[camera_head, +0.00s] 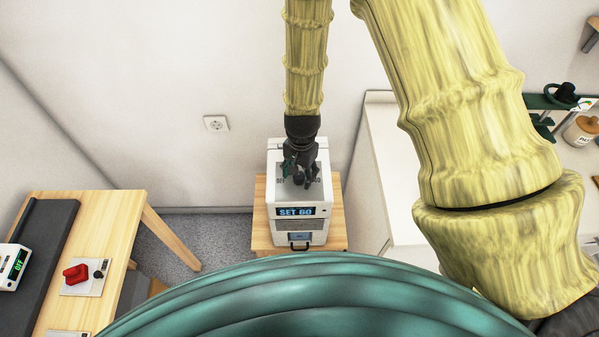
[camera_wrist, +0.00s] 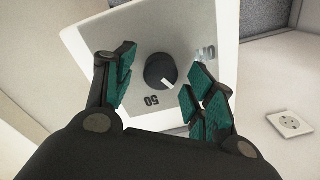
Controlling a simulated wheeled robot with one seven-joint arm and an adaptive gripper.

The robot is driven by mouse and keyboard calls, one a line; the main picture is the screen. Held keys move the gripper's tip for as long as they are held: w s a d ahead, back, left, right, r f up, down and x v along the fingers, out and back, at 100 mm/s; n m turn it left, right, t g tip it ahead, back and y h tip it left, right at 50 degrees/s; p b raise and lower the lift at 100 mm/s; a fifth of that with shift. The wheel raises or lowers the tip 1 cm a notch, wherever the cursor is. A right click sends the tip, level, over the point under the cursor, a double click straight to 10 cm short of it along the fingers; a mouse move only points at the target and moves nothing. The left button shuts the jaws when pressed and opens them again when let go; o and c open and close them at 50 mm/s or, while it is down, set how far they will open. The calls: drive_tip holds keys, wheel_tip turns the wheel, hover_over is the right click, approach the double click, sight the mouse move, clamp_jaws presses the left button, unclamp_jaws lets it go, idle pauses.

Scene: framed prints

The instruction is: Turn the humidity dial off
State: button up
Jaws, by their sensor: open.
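A white box-shaped device (camera_head: 298,226) stands on a small wooden table, with a blue display (camera_head: 295,212) reading "SET 60". In the wrist view its black round dial (camera_wrist: 160,71) shows on a light panel (camera_wrist: 140,35), its white mark pointing down and right. My gripper (camera_head: 300,172) is above the device's top. In the wrist view my gripper (camera_wrist: 163,80) is open, one green-padded finger on each side of the dial, both apart from it. The head view hides the dial behind the gripper.
A wooden bench (camera_head: 118,215) at left carries a dark mat, a red knob (camera_head: 76,273) on a plate and a device (camera_head: 12,268) with a green display. A white cabinet (camera_head: 385,170) stands close right of the device. A wall socket (camera_head: 216,123) is behind.

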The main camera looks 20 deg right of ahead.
drive_tip(key=shift+f, duration=0.4)
drive_tip(key=shift+c, duration=0.3)
drive_tip(key=c, duration=1)
drive_tip(key=shift+n, duration=0.3)
drive_tip(key=n, duration=0.5)
drive_tip(key=shift+n, duration=0.4)
drive_tip(key=n, duration=0.5)
drive_tip(key=shift+b, duration=0.4)
drive_tip(key=shift+n, duration=0.4)
